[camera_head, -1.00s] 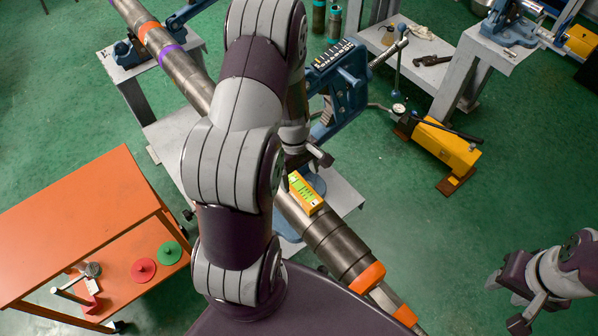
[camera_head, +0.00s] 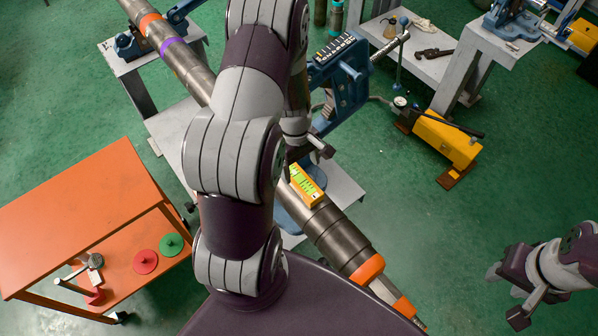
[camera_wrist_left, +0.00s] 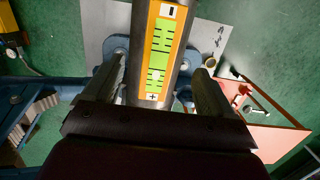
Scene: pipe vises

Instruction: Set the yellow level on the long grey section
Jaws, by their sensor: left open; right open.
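The yellow level (camera_head: 305,186) with green faces lies lengthwise on top of the long grey pipe section (camera_head: 335,236). In the left wrist view the level (camera_wrist_left: 160,55) runs along the pipe's top, its near end marked with a plus. My left gripper (camera_wrist_left: 160,72) is open, with one finger on each side of the pipe and level; I see no contact with the level. In the head view my left arm hides part of the pipe and most of this gripper. My right gripper (camera_head: 506,296) is open and empty at the lower right, far from the pipe.
A blue vise (camera_head: 340,85) stands beside the pipe on a grey stand. An orange table (camera_head: 85,215) with red and green discs is at left. A yellow pump (camera_head: 447,140) stands on the green floor at right. Floor between pump and right gripper is clear.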

